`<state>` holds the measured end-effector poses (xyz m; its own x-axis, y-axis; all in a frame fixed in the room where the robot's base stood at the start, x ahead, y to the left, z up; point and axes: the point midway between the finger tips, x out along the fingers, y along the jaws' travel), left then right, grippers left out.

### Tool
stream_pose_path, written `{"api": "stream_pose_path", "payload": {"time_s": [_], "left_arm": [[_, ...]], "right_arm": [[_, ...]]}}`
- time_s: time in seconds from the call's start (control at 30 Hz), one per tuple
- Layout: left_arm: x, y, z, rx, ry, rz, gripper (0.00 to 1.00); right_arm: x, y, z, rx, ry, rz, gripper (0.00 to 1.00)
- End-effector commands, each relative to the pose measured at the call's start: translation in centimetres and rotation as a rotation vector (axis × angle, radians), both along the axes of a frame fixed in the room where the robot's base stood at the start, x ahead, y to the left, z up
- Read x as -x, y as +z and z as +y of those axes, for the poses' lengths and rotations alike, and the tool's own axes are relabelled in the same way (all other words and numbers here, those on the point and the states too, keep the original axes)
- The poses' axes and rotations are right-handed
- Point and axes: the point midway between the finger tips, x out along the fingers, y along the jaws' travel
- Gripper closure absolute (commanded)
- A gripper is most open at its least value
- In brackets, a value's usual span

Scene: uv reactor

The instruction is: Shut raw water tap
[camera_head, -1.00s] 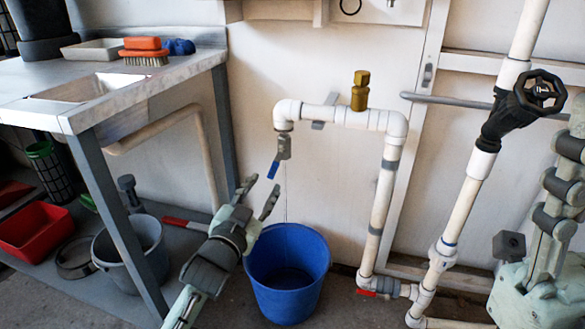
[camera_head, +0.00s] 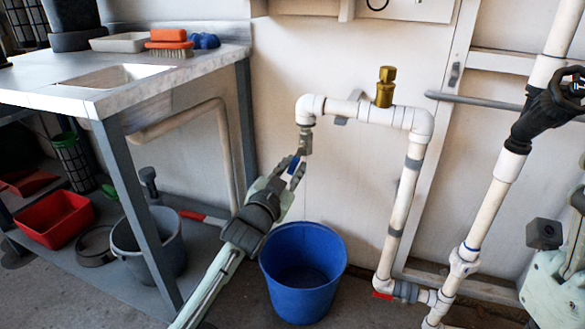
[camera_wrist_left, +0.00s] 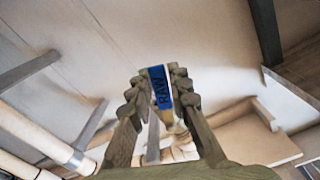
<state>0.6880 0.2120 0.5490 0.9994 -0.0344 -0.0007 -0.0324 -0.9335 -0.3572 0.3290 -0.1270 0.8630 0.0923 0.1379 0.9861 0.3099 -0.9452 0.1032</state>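The raw water tap (camera_head: 305,141) hangs down from the left end of the white pipe loop, above the blue bucket. Its blue lever, marked RAW (camera_wrist_left: 160,86), points down. A thin line runs from below the tap towards the bucket. My left gripper (camera_head: 287,170) reaches up from below and has its fingers around the lever. In the left wrist view the fingers (camera_wrist_left: 159,82) lie close along both sides of the lever and look closed on it. The lever is partly hidden by the fingers in the head view.
The blue bucket (camera_head: 302,284) stands on the floor below the tap. A metal sink table (camera_head: 185,83) is at the left, with a grey bucket (camera_head: 148,246) under it. White pipes (camera_head: 402,205) and a black valve (camera_head: 548,112) are at the right.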

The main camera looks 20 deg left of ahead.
Motion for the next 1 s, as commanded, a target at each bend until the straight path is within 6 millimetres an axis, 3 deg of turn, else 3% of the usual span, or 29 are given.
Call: {"api": "stream_pose_path", "payload": {"time_s": [0.1, 0.67, 1.0], "left_arm": [[0.0, 0.0, 0.0, 0.0, 0.0, 0.0, 1.0], [0.0, 0.1, 0.1, -0.013, 0.0, 0.0, 1.0], [0.0, 0.9, 1.0, -0.173, 0.001, -0.004, 1.0]], "right_arm": [[0.0, 0.0, 0.0, -0.003, 0.0, 0.001, 0.6], [0.1, 0.3, -0.1, -0.009, 0.0, 0.001, 0.6], [0.4, 0.1, -0.6, -0.058, 0.0, 0.068, 0.6]]}}
